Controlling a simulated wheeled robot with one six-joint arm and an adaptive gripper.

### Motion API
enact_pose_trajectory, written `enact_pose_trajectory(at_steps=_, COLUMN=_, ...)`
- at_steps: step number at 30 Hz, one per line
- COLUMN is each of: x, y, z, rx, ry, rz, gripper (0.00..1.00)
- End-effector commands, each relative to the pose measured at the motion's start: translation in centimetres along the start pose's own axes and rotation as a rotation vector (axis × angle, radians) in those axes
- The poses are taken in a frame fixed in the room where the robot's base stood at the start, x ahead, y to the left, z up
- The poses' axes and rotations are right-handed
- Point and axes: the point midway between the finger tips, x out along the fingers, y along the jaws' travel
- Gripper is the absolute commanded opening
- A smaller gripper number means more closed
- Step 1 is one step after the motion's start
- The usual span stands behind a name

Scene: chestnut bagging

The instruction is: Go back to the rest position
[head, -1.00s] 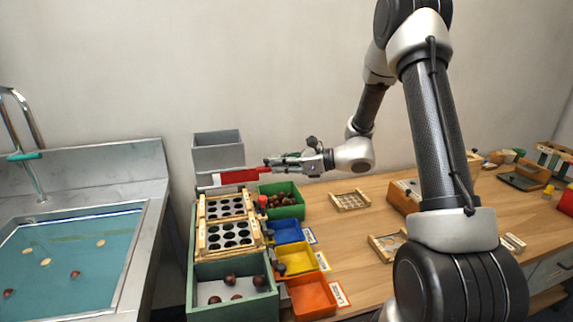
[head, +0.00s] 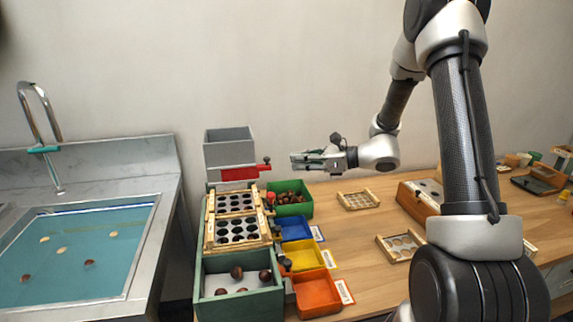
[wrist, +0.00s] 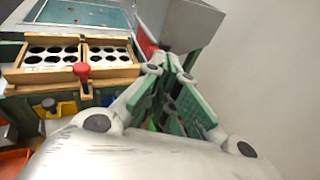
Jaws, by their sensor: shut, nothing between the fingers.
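My gripper (head: 296,161) is shut and empty in the head view. It is held above the bench, right of the grey hopper (head: 228,148) and its red gate (head: 240,174), apart from both. In the wrist view the fingers (wrist: 172,112) point towards the hopper (wrist: 185,24). Below the hopper is the green sorting machine (head: 240,305) with wooden-framed hole plates (head: 237,217). Several chestnuts (head: 265,276) lie in its front bin.
Green (head: 300,209), blue (head: 297,229), yellow (head: 306,259) and orange (head: 318,291) bins line the machine's right side. A water sink (head: 75,255) is at left. Small wooden frames (head: 358,200) lie on the bench (head: 360,235). Air above the bench is clear.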

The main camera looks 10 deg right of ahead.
Motion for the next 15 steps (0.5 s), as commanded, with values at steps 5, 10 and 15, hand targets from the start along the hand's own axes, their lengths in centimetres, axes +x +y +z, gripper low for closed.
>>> enact_pose_trajectory(at_steps=5, x=-4.1, y=-0.1, z=0.0, rx=0.000, ry=0.000, rz=-0.004, gripper=0.00)
enact_pose_trajectory(at_steps=10, x=-6.4, y=0.0, z=-0.1, rx=0.001, ry=0.000, rz=-0.001, gripper=0.00)
enact_pose_trajectory(at_steps=15, x=-7.3, y=0.2, z=-0.8, rx=-0.068, ry=0.032, rz=0.008, gripper=0.00)
